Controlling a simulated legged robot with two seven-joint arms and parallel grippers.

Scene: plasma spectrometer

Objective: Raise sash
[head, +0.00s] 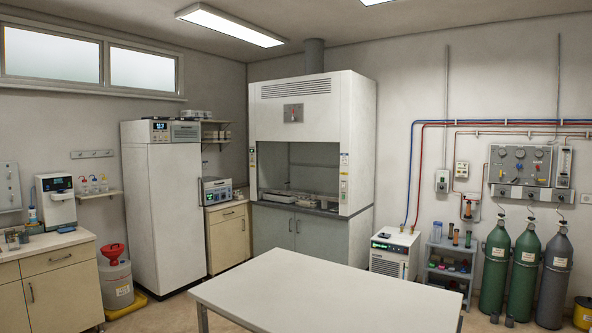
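A white fume hood (350,115) stands against the back wall, a little right of the picture's middle. Its front opening shows a dark work surface (330,211) with a pale tray and small items on it. A glass sash cannot be clearly made out in the opening. A faint horizontal line crosses the opening about halfway up, and I cannot tell whether it is the sash's edge or part of the interior. Neither of my grippers is in view.
A white table (320,290) stands in the foreground between me and the hood. A tall white cabinet (160,205) is left of the hood, and a small white chiller unit (392,255) is to its right. Gas cylinders (525,265) stand at the far right.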

